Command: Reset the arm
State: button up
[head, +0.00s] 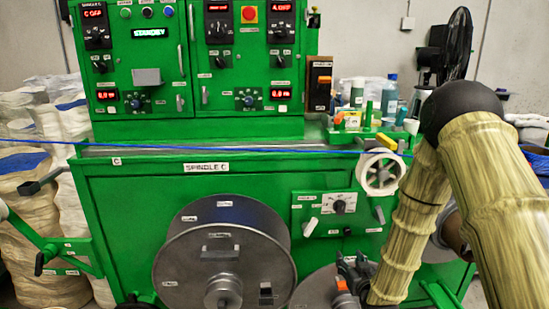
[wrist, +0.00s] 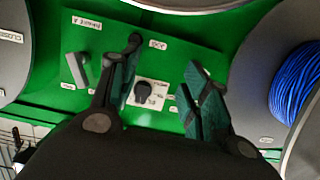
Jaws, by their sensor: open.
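My gripper (head: 352,270) is low in the head view, in front of the green machine (head: 130,200) and right of the large grey spool (head: 190,260). In the wrist view my gripper (wrist: 160,75) has its two dark fingers spread apart with nothing between them. A small panel with a black knob (wrist: 143,92) shows behind the gap. My arm (head: 420,210), wrapped in a tan cover, bends down to the gripper from the right. A thin blue cable (head: 270,148) runs across the top edge of the machine's lower cabinet.
Another grey spool (head: 310,291) is partly hidden beside the gripper. Wound blue cable (wrist: 297,82) shows at the right of the wrist view. A white handwheel (head: 380,158) sticks out above the gripper. Bottles (head: 389,98) stand at the machine's right end. Large wrapped rolls (head: 25,185) stand at left.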

jog(key=s+a+f+g, duration=0.2)
jog(key=s+f+g, duration=0.3)
jog(key=s+f, duration=0.85)
jog(key=s+a+f+g, duration=0.1)
jog(key=s+f+g, duration=0.4)
jog(key=s+f, duration=0.9)
jog(key=s+g, duration=0.6)
jog(key=s, duration=1.5)
notch_tip(320, 180, up, 18)
jog(key=p, duration=1.8)
jog(key=shift+w+a+m+t+h, duration=0.3)
jog(key=shift+w+a, duration=0.05)
jog(key=shift+a, duration=0.05)
